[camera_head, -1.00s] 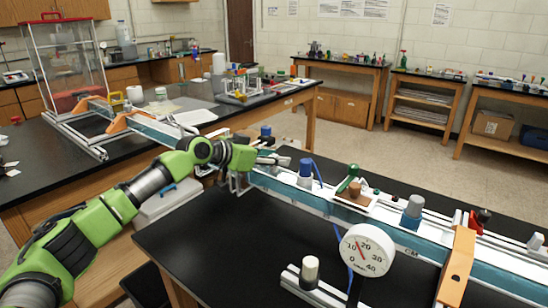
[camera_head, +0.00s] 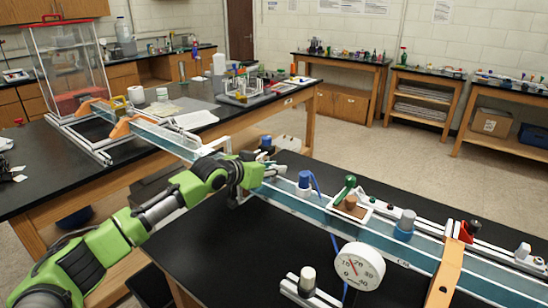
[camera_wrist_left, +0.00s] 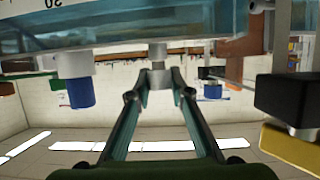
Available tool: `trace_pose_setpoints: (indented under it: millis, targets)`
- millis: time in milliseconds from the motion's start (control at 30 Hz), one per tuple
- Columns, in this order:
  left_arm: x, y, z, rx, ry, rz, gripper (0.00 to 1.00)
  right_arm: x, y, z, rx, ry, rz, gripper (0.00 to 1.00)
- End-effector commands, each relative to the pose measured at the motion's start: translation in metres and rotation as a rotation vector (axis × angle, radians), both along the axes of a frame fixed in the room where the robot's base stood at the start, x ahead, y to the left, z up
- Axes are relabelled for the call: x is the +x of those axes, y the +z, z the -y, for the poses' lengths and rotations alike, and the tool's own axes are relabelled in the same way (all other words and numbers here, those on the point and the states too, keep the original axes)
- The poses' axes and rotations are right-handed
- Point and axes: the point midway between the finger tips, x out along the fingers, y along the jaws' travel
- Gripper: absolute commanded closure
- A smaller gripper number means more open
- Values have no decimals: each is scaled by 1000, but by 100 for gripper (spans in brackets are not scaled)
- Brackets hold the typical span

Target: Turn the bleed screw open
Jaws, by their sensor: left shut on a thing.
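In the left wrist view, a small grey cylindrical stub (camera_wrist_left: 157,55), which looks like the bleed screw, projects from the clear blue-tinted channel (camera_wrist_left: 130,28). The two fingertips of my left gripper (camera_wrist_left: 157,78) close on it from both sides. In the head view, my left gripper (camera_head: 268,171) is at the left part of the long channel (camera_head: 330,208) on the near table. The screw is hidden behind the hand there. My right gripper is not in view.
A blue-capped fitting with a hose (camera_head: 305,182) stands right of the hand; another blue cap (camera_head: 266,143) is just behind it. A dial gauge (camera_head: 358,267) and an orange bracket (camera_head: 449,272) are farther right. The near black tabletop (camera_head: 225,245) is mostly bare.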

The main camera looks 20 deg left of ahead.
Motion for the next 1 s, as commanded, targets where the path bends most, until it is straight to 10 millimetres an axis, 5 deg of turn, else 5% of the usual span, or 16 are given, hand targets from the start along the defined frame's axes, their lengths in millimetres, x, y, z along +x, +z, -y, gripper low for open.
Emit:
trace_pose_setpoints:
  millis: [100, 400, 1000]
  targets:
    - [-1, 4, 2, -3, 61, -4, 100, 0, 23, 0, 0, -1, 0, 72]
    - [-1, 0, 4, -7, 225, -4, 100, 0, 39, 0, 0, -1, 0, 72]
    - [0, -6, 3, -7, 678, -6, 100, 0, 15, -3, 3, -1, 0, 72]
